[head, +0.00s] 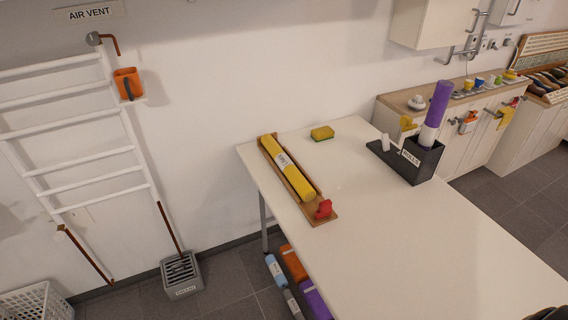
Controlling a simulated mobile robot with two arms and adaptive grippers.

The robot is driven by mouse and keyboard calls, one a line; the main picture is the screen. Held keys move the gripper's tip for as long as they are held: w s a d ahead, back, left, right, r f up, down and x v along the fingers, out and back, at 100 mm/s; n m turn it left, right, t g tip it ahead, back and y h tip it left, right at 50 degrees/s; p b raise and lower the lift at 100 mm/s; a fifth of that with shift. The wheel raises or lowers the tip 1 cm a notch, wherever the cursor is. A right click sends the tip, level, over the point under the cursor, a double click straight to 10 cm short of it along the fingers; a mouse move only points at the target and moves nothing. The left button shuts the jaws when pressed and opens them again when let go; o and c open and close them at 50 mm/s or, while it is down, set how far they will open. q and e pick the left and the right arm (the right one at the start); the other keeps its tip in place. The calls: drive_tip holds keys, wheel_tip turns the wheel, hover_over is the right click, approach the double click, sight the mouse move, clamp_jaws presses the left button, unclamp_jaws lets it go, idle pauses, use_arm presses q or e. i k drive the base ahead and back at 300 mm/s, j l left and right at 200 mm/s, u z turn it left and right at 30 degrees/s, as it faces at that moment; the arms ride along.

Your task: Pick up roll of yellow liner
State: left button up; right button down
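The roll of yellow liner (286,167) lies on its side in a shallow wooden tray (327,217) on the white table, near the table's left edge. It has a white label around its middle. A small red piece (323,208) sits at the tray's near end. No gripper is clearly in view. A small dark shape shows at the bottom right corner, and I cannot tell what part it is.
A purple roll (439,103) stands upright in a labelled dark holder (423,160) at the table's back right. A yellow and green sponge (322,133) lies behind the tray. Several rolls lie below the table. The table's front (440,260) is clear.

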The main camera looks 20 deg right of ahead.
sight(305, 191)
drive_tip(key=i+j+z, duration=0.65)
drive_tip(key=i+j, duration=0.2)
